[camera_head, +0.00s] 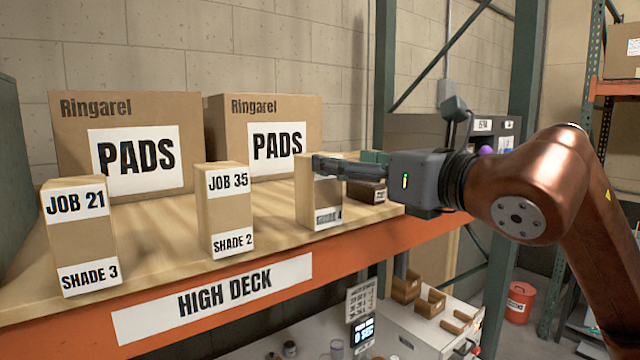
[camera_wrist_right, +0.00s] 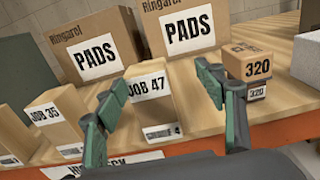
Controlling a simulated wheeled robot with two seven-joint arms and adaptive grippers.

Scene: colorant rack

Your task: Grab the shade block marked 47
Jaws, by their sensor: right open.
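The shade block marked JOB 47 (camera_wrist_right: 152,102) stands upright on the deck in the right wrist view. Its lower label is small and hard to read. In the head view the same block (camera_head: 304,192) shows behind my right gripper's finger, which hides its upper label. My right gripper (camera_head: 328,163) is open at the block's upper part. In the wrist view its green fingers (camera_wrist_right: 155,84) lie to either side of the block, with visible space beside it. I cannot tell whether a finger touches it. My left gripper is not in view.
Blocks marked JOB 35 (camera_head: 227,212) and JOB 21 (camera_head: 80,240) stand to the left along the deck (camera_head: 160,258). Two PADS cartons (camera_head: 125,108) stand behind. A small brown box marked 320 (camera_wrist_right: 250,62) stands close to the right finger. The deck's orange front edge (camera_head: 345,262) drops off.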

